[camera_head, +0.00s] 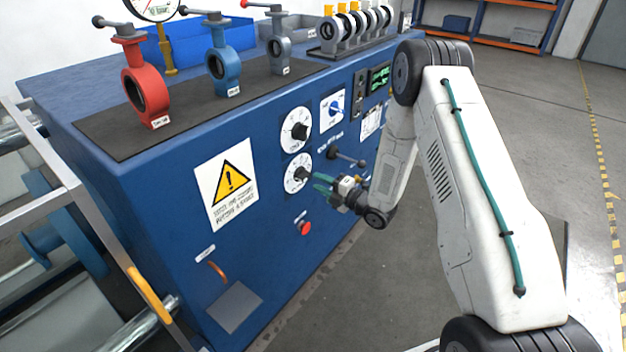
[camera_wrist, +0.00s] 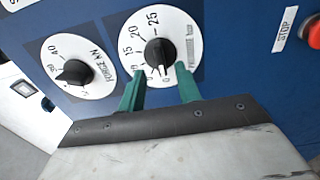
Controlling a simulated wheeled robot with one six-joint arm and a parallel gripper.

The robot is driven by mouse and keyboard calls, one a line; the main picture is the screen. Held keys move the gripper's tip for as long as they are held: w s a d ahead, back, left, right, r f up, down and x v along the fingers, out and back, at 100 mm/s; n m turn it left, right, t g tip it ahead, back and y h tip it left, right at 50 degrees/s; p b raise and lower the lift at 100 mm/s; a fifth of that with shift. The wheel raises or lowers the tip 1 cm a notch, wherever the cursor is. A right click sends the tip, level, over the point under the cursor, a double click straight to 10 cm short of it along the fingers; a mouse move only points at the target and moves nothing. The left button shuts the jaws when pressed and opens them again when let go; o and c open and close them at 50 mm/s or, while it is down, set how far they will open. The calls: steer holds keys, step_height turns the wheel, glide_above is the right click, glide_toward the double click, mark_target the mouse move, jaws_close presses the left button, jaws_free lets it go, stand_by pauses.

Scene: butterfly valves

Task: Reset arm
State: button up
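My gripper (camera_head: 321,183) is at the front of the blue machine, just in front of the lower white dial (camera_head: 297,172). In the wrist view my gripper (camera_wrist: 160,80) shows two green fingers set apart with nothing between the tips. The dial (camera_wrist: 184,32) and its black knob (camera_wrist: 158,50) lie just beyond the tips, and I see no contact. My white arm is folded down from the right side of the head view to the panel.
The blue machine (camera_head: 150,215) carries red (camera_head: 146,85) and blue (camera_head: 222,68) butterfly valves on top. A force dial (camera_head: 296,130) is above the gripper. A red stop button (camera_head: 305,228) is below. The floor at right (camera_head: 560,130) is clear.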

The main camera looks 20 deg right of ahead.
steer(key=v, duration=0.2)
steer(key=shift+s+d, duration=0.25)
stand_by(0.3)
